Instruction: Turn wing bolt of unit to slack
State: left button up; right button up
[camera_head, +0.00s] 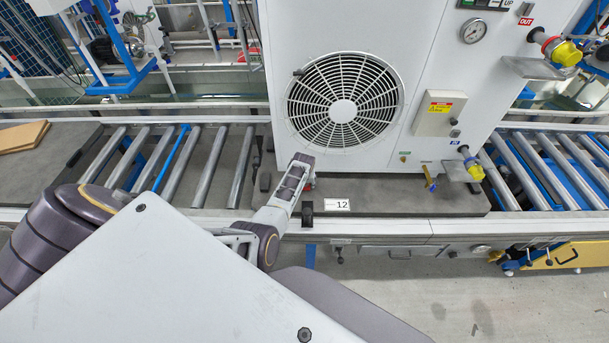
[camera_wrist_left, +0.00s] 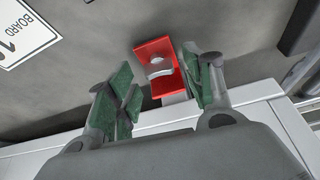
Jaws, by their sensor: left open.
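The unit, a white cabinet (camera_head: 432,60) with a round fan grille, stands on a dark board over the roller line in the head view. In the left wrist view a red U-shaped part (camera_wrist_left: 153,50) with a grey rounded piece in it lies at the board's edge; I cannot tell whether this is the wing bolt. A bit of red (camera_head: 310,184) also shows beside my left wrist in the head view. My left gripper (camera_wrist_left: 162,92) is open, its green-padded fingers on either side of the red part. Contact cannot be told. My right gripper is out of view.
A label "12" (camera_head: 337,205) sits on the board's front edge, beside a black block (camera_head: 307,213). A blue-handled valve (camera_head: 429,178) and a yellow connector (camera_head: 474,169) stick out at the unit's lower right. Rollers (camera_head: 210,166) run on both sides.

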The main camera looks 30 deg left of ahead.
pick_arm(q)
jog(key=v, duration=1.1)
dwell(0.7)
jog(key=shift+s, duration=0.1)
dwell(0.3)
jog(key=shift+s, duration=0.1)
